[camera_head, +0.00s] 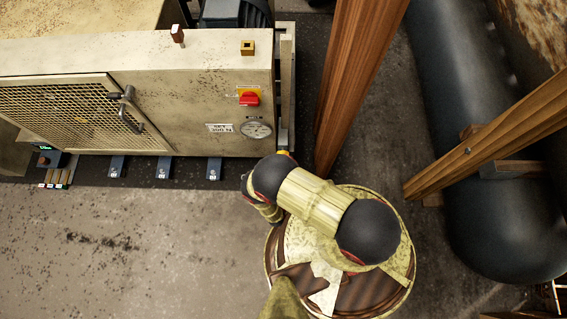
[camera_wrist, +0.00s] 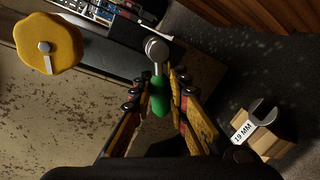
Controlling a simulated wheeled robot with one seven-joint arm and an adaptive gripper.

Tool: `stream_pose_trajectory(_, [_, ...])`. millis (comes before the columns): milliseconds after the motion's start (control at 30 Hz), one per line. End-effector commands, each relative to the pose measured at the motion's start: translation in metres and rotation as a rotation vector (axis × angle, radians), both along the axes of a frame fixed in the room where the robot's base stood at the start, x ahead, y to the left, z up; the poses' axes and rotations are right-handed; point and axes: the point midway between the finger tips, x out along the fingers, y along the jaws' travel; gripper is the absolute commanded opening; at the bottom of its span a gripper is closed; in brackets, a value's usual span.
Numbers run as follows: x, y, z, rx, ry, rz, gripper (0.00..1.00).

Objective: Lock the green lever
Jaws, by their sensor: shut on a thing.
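In the wrist view the green lever (camera_wrist: 161,96) has a green grip, joined to a round grey metal pivot (camera_wrist: 157,47) above it. My gripper (camera_wrist: 164,88) has its two black, yellow and red fingers on either side of the green grip and is shut on it. The lower part of the grip lies between the fingers. In the head view my arm covers the place by the compressor's lower right corner, and neither the lever nor the fingers can be made out there.
The wrist view shows a yellow knob (camera_wrist: 48,40) at left and a 19 MM wrench (camera_wrist: 262,111) on a wooden block at right. The head view shows the beige compressor housing (camera_head: 200,75) with a red switch (camera_head: 249,99) and gauge (camera_head: 257,129), a wooden post (camera_head: 352,75) and a dark tank (camera_head: 450,90).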

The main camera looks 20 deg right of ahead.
Motion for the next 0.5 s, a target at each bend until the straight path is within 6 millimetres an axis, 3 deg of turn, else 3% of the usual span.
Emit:
stream_pose_trajectory(267, [-0.0007,-0.0002,-0.0004,0.002,0.0,0.0,0.0])
stream_pose_trajectory(300, [-0.0008,-0.0002,-0.0003,0.002,0.0,0.001,0.17])
stream_pose_trajectory(500, [-0.0004,0.0,-0.0001,0.001,0.0,0.001,0.29])
